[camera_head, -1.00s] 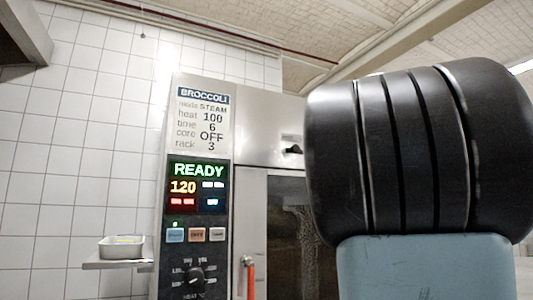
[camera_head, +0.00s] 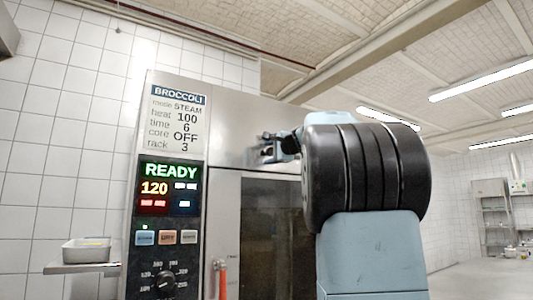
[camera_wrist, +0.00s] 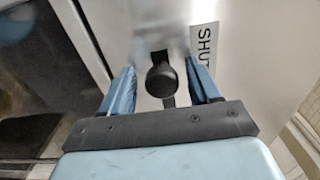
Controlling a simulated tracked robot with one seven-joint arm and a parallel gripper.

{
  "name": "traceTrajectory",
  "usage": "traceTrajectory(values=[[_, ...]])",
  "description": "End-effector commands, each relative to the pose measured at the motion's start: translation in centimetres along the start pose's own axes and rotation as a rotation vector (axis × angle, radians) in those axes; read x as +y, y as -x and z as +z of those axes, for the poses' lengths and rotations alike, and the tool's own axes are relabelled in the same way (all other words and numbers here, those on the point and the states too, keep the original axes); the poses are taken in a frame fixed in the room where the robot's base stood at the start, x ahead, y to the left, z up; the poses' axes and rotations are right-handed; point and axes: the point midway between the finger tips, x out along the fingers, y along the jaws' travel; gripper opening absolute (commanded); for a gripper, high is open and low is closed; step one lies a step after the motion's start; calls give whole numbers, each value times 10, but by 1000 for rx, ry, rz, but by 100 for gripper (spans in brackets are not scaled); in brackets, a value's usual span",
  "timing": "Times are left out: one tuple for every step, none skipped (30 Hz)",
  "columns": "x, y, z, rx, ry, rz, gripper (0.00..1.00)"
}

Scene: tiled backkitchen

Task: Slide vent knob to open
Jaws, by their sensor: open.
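The vent knob (camera_wrist: 161,78) is a round black knob on the oven's steel front. In the wrist view it sits between the two blue fingers of my gripper (camera_wrist: 162,88), with a gap on each side. A dark slot or stem shows just above and below the knob. A label reading "SHU…" (camera_wrist: 204,48) is beside it to the right, partly hidden by the right finger. In the head view my gripper (camera_head: 270,148) is at the upper steel panel, small and partly hidden by my arm; the knob cannot be made out there.
The oven control panel (camera_head: 168,195) shows READY and 120, under a BROCCOLI recipe card (camera_head: 174,120). The oven door (camera_head: 262,235) with its glass and a red handle (camera_head: 222,280) is below the gripper. A metal tray (camera_head: 87,250) rests on a shelf at left.

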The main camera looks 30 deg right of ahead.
Motion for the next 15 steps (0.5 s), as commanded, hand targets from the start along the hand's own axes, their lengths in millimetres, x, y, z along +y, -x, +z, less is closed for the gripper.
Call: traceTrajectory(values=[[0,-1,0,0,0,0,62],[0,-1,0,1,0,-1,62],[0,-1,0,1,1,-1,62],[0,-1,0,1,1,-1,62],[0,-1,0,1,1,-1,62],[0,-1,0,1,1,-1,62],[0,-1,0,1,1,-1,62],[0,-1,0,1,1,-1,62],[0,-1,0,1,1,-1,60],[0,-1,0,1,1,-1,57],[0,-1,0,1,1,-1,54],[0,-1,0,1,1,-1,50],[0,-1,0,1,1,-1,47],[0,-1,0,1,1,-1,44],[0,-1,0,1,1,-1,40]])
